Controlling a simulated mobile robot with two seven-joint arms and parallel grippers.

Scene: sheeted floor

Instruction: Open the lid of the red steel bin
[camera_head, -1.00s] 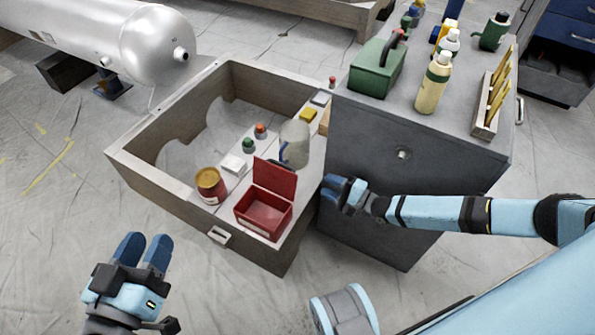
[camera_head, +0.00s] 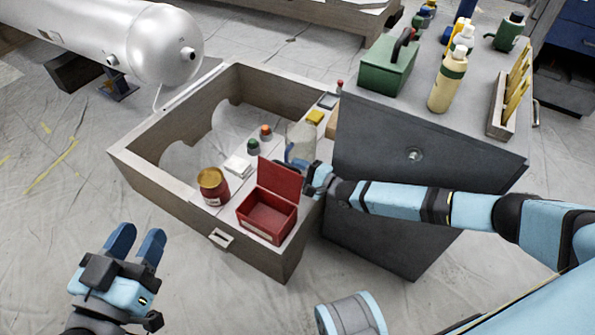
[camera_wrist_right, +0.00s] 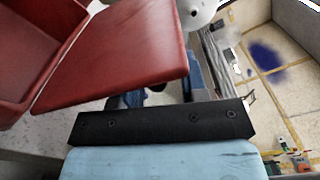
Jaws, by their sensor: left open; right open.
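The red steel bin (camera_head: 266,217) sits on the near ledge of the wooden crate. Its lid (camera_head: 281,180) stands up, tilted back, and the bin's inside shows empty. In the right wrist view the lid (camera_wrist_right: 120,60) spans the upper left beside the bin's body (camera_wrist_right: 28,50). My right gripper (camera_head: 308,175) is just right of and behind the lid; its fingers are partly hidden by the lid, so contact cannot be told. It is open. My left gripper (camera_head: 137,244) is open and empty over the floor at lower left, well away from the bin.
The wooden crate (camera_head: 150,182) holds a red-and-gold can (camera_head: 213,186), a white block (camera_head: 237,166) and a clear jug (camera_head: 301,140) near the lid. A dark grey cabinet (camera_head: 400,190) stands right of the bin, under my right arm.

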